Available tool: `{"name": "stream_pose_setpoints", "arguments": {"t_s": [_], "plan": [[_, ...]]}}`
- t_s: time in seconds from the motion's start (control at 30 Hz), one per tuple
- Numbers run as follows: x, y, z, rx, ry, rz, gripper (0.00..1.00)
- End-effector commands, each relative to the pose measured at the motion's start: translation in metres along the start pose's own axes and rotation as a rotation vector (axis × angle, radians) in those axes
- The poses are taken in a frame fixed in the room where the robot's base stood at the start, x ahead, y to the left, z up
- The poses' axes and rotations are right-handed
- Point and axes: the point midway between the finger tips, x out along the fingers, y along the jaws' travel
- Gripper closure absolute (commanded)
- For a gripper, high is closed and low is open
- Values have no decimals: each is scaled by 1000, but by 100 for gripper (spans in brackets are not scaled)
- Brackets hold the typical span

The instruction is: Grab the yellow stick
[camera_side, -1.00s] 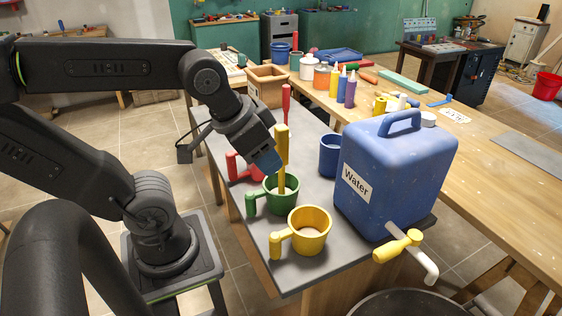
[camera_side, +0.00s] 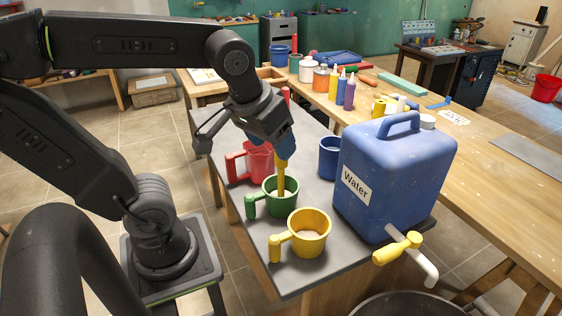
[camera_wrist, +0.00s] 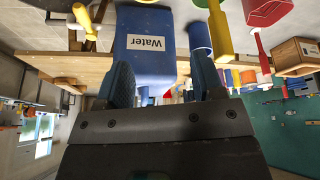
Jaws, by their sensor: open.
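The yellow stick (camera_side: 281,178) stands roughly upright in the green cup (camera_side: 280,205). In the side view my gripper (camera_side: 283,148) is at its upper part and hides the top. My gripper also shows in the wrist view (camera_wrist: 163,72), with its two blue fingers spread apart. There the yellow stick (camera_wrist: 219,32) appears beside the right finger, not in the middle of the gap. I cannot tell whether they touch.
A yellow cup (camera_side: 311,236), a red cup (camera_side: 258,160) and a blue cup (camera_side: 330,159) stand around the green cup. A blue water jug (camera_side: 400,170) stands at right with its tap over the edge. Paint bottles (camera_side: 342,84) stand behind.

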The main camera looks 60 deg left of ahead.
Motion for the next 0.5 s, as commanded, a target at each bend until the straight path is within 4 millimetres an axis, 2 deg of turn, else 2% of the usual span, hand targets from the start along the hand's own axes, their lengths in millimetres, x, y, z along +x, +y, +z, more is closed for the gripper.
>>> {"name": "stream_pose_setpoints", "arguments": {"t_s": [0.1,0.3,0.5], "plan": [[3,-11,-34,-287,-51,-120,38],[11,-34,-82,-753,-47,-334,38],[19,-49,-110,-1039,6,-470,38]]}}
